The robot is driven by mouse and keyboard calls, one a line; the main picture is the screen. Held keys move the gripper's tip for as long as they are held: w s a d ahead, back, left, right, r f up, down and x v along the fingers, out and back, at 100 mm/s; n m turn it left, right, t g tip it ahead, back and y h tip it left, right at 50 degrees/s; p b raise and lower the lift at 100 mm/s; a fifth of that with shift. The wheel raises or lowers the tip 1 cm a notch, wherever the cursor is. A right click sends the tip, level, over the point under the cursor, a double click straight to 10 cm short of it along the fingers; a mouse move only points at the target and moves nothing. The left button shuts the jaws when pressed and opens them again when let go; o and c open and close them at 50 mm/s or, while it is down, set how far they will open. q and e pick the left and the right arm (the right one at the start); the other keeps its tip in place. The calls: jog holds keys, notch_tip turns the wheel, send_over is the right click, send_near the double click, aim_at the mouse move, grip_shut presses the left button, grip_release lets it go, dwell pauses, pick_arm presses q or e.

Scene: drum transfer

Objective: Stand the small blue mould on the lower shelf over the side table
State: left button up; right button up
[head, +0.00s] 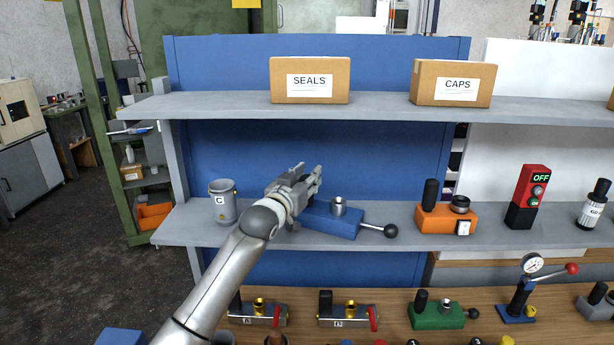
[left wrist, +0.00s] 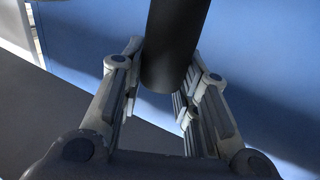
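The small blue mould (head: 331,221) sits on the lower shelf (head: 390,238), with a silver cup on top and a black ball-ended lever pointing right. My left gripper (head: 317,180) is at its left end and covers its handle in the head view. In the left wrist view, the black upright handle (left wrist: 172,50) is between the fingers of my left gripper (left wrist: 163,68). The fingers lie close against both sides of it with no clear gap. The mould's underside looks close to the shelf; lift cannot be told. My right gripper is not in view.
A grey cup (head: 223,204) stands left of my gripper, and an orange mould (head: 446,218) right of the lever. The upper shelf (head: 380,107) with two boxes is above. Below, a wooden table (head: 395,300) carries several moulds, including a green one (head: 436,316), and a press.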

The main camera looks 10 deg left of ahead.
pick_arm(q)
jog(key=o, duration=0.4)
jog(key=shift+s, duration=0.1)
jog(key=shift+r, duration=0.2)
jog(key=shift+s+a+f, duration=0.1)
jog(key=shift+s+f, duration=0.1)
jog(key=shift+s, duration=0.25)
jog(key=s+a+b, duration=0.2)
jog(key=s+b, duration=0.1)
jog(key=s, duration=0.8)
jog(key=shift+b, duration=0.35)
jog(key=shift+w+r, duration=0.1)
